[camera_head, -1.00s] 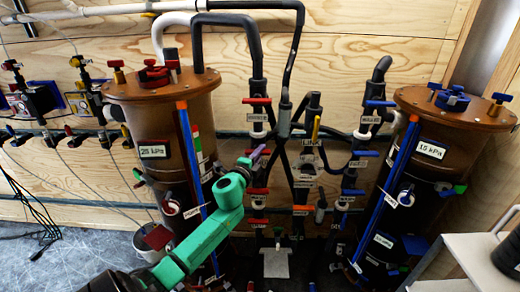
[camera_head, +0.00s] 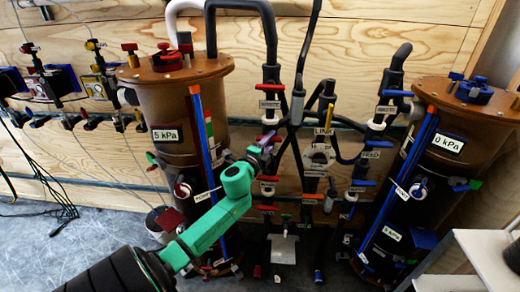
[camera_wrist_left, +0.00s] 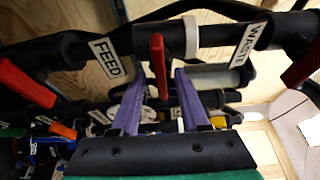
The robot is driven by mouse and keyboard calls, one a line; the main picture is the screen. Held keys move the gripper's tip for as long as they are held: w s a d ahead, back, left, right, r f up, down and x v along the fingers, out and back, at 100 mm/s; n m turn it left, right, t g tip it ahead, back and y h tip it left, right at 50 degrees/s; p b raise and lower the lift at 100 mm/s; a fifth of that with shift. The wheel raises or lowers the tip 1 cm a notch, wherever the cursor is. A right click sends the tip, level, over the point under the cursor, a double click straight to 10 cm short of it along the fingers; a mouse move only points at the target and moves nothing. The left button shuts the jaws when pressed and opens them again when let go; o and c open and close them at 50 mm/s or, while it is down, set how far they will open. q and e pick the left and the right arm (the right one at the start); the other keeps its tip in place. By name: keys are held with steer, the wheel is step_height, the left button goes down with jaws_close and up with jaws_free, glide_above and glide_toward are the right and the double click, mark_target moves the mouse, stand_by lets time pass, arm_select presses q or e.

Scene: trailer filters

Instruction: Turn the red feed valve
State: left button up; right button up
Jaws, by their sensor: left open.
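My left gripper (camera_head: 268,143) reaches the middle of the left-hand column of red-handled valves in the head view. In the left wrist view its two purple fingers (camera_wrist_left: 160,95) are open. The red feed valve handle (camera_wrist_left: 158,60) stands between them, with a gap visible on both sides. A FEED label (camera_wrist_left: 105,60) is on the dark pipe left of this handle, and a WASTE label (camera_wrist_left: 247,45) is to its right. In the head view the gripper mostly hides this handle. My right gripper is not in view.
Other red handles (camera_wrist_left: 25,82) flank it along the pipe. Brown filter tanks stand at left (camera_head: 165,95) and right (camera_head: 445,105), displays reading 5 kPa and 0 kPa. Black hoses (camera_head: 300,60) and blue-handled valves (camera_head: 363,183) crowd the right side. Grey floor lies at lower left.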

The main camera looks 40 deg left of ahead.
arm_select(q)
steer(key=b+v, duration=0.1)
steer(key=v, duration=1.2)
steer(key=shift+s, duration=0.15)
